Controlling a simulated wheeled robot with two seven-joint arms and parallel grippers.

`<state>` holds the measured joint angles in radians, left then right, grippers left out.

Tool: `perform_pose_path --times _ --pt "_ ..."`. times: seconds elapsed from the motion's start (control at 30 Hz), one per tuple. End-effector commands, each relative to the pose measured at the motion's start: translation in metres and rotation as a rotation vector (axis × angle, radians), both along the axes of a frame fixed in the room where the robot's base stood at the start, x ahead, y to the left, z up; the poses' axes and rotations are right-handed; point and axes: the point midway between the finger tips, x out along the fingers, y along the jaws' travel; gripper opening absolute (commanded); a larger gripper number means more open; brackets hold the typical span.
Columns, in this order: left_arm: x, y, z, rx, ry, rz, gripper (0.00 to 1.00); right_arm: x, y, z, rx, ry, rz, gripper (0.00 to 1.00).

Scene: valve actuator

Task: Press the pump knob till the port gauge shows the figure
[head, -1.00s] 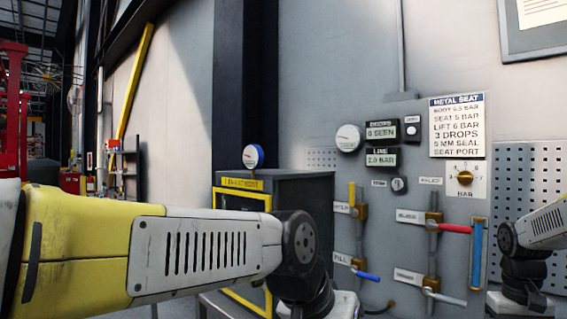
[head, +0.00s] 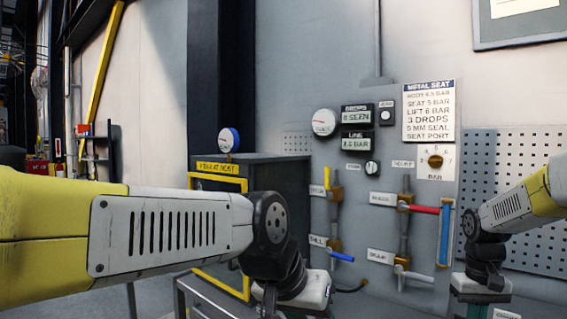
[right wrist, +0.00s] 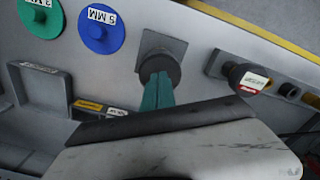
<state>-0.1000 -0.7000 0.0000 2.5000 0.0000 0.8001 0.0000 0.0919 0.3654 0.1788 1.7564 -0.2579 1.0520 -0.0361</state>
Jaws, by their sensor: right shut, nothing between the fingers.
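In the right wrist view, my right gripper (right wrist: 160,88) is shut, and its teal fingertips meet a dark round knob (right wrist: 158,66) on a square mount. Contact looks likely, but the fingers partly hide the knob. A second dark knob (right wrist: 247,78) with a white and red label sits to the right; I cannot read which is the pump knob. In the head view, a round white gauge (head: 324,122) is beside the LINE display (head: 356,142), which reads about 2.5 BAR, blurred. A blue-rimmed gauge (head: 229,140) stands on the dark cabinet.
The METAL SEAT sign (head: 428,112) lists bar values. Below it is a BAR selector dial (head: 435,162). A red-handled valve (head: 424,210) and a blue-handled valve (head: 341,257) stick out from the panel. Green (right wrist: 41,16) and blue (right wrist: 101,29) discs lie near my right gripper.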

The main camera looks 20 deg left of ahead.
Motion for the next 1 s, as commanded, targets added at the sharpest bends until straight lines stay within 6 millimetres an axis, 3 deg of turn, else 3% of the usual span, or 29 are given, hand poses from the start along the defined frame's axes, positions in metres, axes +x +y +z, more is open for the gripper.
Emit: perform_pose_path --times 1.0 --pt "0.000 0.000 0.000 0.000 0.000 0.000 0.36 0.000 0.000 -0.031 0.000 0.002 0.000 0.00"
